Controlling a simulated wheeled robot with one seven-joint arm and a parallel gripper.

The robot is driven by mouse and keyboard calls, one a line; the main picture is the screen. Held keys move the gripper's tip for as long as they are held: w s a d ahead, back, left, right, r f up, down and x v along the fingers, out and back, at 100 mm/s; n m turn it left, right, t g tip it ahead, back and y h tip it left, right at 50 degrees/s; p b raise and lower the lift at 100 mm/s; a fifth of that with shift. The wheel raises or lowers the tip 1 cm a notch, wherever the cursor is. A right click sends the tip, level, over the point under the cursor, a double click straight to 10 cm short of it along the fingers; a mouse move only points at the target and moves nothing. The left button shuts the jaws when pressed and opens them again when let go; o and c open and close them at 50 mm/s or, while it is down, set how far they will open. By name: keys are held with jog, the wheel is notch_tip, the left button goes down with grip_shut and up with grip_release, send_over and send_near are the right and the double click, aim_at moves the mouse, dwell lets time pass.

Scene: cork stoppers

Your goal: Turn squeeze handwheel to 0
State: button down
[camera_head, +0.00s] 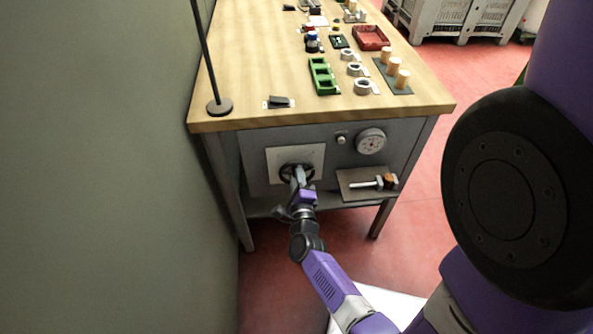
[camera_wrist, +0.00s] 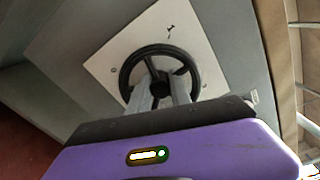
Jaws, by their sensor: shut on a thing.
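The squeeze handwheel (camera_head: 284,175) is a black spoked wheel on a pale square plate (camera_head: 312,158) on the bench's grey front panel. In the wrist view the handwheel (camera_wrist: 191,56) fills the middle, with a black hub and its plate (camera_wrist: 106,60) behind it. A small dark mark shows on the plate near the rim, too small to read. My gripper (camera_head: 299,171) reaches the wheel from below. In the wrist view my gripper (camera_wrist: 161,92) has its two grey fingers at the hub and inner spokes, shut on the wheel. The fingers hide part of the lower rim and hub.
A round dial gauge (camera_head: 371,141) and a small knob (camera_head: 341,140) sit right of the plate. A shelf (camera_head: 352,190) with a bolt-like part (camera_head: 372,184) juts out below them. The wooden bench top (camera_head: 250,60) holds a green rack (camera_head: 323,76), cork stoppers (camera_head: 402,78) and a red tray (camera_head: 371,38). A wall stands left.

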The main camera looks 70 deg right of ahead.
jog(key=n+p, duration=0.1)
jog(key=n, duration=0.3)
jog(key=shift+w+n, duration=0.1)
jog(key=shift+n, duration=0.3)
jog(key=n+p, duration=0.2)
jog(key=n, duration=0.3)
jog(key=n+p, duration=0.2)
jog(key=n, duration=0.3)
jog(key=shift+f+n, duration=0.15)
jog(key=shift+n, duration=0.25)
jog(key=n+p, duration=0.1)
jog(key=n, duration=0.3)
jog(key=shift+n+p, duration=0.3)
jog(key=n, duration=0.2)
jog(key=n+p, duration=0.1)
jog(key=n, duration=0.3)
jog(key=shift+s+p, duration=0.25)
jog(key=shift+p, duration=0.15)
jog(key=n+p, duration=0.1)
jog(key=n, duration=0.4)
jog(key=shift+n, duration=0.4)
jog(key=n+p, duration=0.1)
jog(key=n, duration=0.3)
jog(key=shift+s+p, duration=0.1)
jog(key=shift+p, duration=0.2)
jog(key=shift+n+p, duration=0.45)
jog(key=shift+n, duration=1.65)
